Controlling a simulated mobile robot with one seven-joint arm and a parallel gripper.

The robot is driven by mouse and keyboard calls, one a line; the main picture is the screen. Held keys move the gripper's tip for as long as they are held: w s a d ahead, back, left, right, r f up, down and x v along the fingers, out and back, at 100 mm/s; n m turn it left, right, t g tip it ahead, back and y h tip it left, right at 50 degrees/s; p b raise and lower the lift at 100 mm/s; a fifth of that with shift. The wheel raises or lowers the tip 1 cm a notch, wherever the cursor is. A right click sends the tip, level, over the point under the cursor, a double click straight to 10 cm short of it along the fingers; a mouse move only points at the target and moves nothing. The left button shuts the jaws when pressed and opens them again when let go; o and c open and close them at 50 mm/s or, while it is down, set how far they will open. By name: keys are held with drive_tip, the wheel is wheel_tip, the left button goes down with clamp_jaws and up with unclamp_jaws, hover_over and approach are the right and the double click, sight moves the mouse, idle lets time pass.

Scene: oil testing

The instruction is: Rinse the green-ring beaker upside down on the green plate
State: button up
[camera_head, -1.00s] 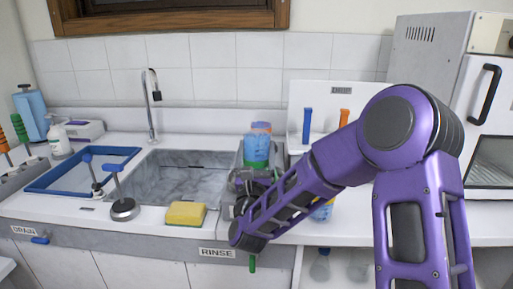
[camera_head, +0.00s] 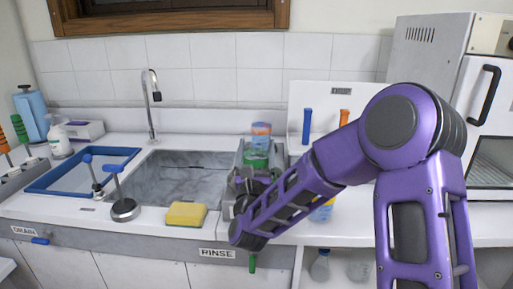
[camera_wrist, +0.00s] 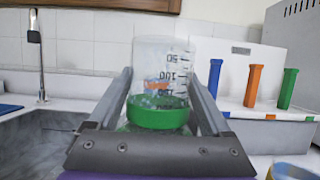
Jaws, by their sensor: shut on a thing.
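The green-ring beaker (camera_wrist: 165,65) is clear with dark volume marks. It stands between the two fingers of my gripper (camera_wrist: 170,78), which is shut on it. Its marks run with 50 at the top, so it looks upside down, and its green band (camera_wrist: 158,112) is low. In the head view the beaker's green part (camera_head: 255,160) shows at the right of the sink, above my gripper (camera_head: 247,180). The green plate cannot be told apart from the green band. A small green lever (camera_head: 252,263) hangs under the RINSE label (camera_head: 217,253).
An orange-and-blue item (camera_head: 261,131) stands just behind the beaker. The sink (camera_head: 185,180) and yellow sponge (camera_head: 186,214) are to the left. A blue-rimmed tray (camera_head: 75,178) lies further left. A yellow-and-blue container (camera_head: 322,211) is right of my arm.

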sight(256, 131)
drive_tip(key=shift+r+p, duration=1.05)
drive_tip(key=shift+r, duration=1.9)
